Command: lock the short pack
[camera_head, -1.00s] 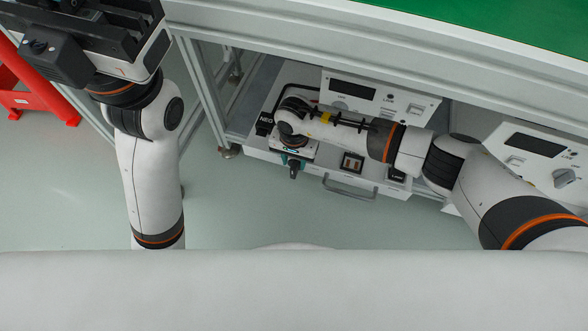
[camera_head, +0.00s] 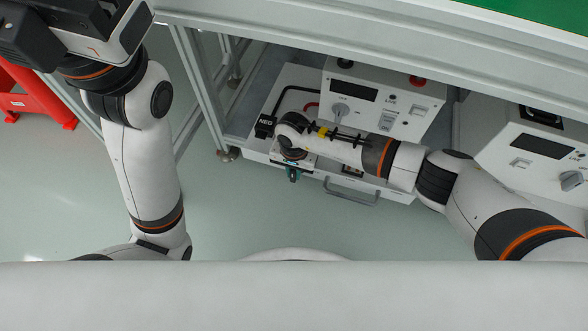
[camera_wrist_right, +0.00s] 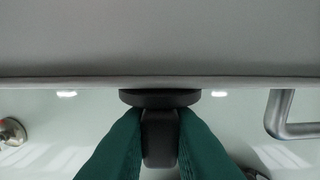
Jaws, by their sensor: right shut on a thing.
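My right gripper (camera_head: 293,175) is at the front edge of a light grey pack (camera_head: 311,173) low in the bench frame. In the right wrist view its teal fingers (camera_wrist_right: 159,145) are shut on a black knob (camera_wrist_right: 160,130) with a round collar, which sits against the pack's grey front. My right forearm covers part of the pack's top. My left gripper (camera_head: 60,25) is at the top left, cut by the frame edge; its fingertips do not show.
A silver bar handle (camera_head: 350,193) is on the pack front, right of my gripper; it also shows in the wrist view (camera_wrist_right: 290,131). A black plug (camera_head: 265,127) with a cable is behind left. Grey control boxes (camera_head: 382,98) stand behind. A red stand (camera_head: 35,103) is far left.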

